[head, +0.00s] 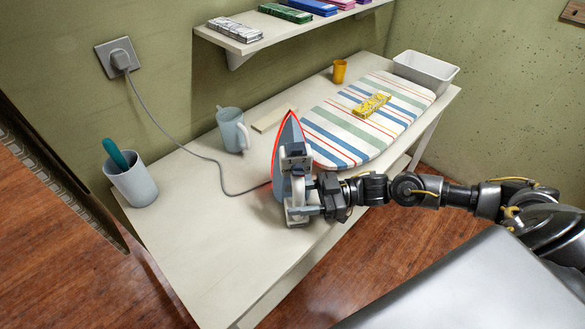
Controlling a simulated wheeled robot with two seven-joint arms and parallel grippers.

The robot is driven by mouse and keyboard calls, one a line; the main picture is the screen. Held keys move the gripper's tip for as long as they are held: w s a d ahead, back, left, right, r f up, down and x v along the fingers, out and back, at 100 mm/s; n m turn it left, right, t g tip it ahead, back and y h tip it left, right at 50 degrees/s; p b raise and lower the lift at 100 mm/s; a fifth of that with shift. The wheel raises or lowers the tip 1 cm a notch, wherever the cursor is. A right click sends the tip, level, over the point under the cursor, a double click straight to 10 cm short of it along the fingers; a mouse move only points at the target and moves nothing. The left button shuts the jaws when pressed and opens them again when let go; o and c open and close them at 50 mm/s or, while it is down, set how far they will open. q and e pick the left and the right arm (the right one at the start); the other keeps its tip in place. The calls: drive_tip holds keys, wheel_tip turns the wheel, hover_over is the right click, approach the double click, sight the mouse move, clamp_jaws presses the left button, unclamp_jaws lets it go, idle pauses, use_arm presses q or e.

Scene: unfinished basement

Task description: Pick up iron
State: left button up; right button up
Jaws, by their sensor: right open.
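The iron (287,137) stands upright on its heel near the table's front edge, with a grey-blue body and red trim. Its cord runs across the table to the wall socket. My right gripper (305,196) comes in from the right and is at the handle side of the iron. Its jaws are open, close to the handle. I cannot tell if they touch it, because the gripper covers part of the iron's lower body. My left gripper is not in view.
The white table (196,252) holds a grey cup (135,187) with a teal-handled tool, a light blue mug (231,131), a striped ironing board (330,140) with a yellow packet (371,105), an orange cup (339,71) and a white tub (426,75). A shelf (255,43) hangs above. The table's front left is clear.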

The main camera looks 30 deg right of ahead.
clamp_jaws()
drive_tip(key=shift+w+r, duration=0.1)
drive_tip(key=shift+r, duration=0.05)
drive_tip(key=shift+r, duration=0.15)
drive_tip(key=shift+d+r, duration=0.1)
drive_tip(key=shift+r, duration=0.45)
drive_tip(key=s+d+r, duration=0.6)
drive_tip(key=s+r, duration=0.5)
drive_tip(key=s, duration=0.1)
drive_tip(key=shift+s+r, duration=0.25)
drive_tip(key=shift+s, duration=0.05)
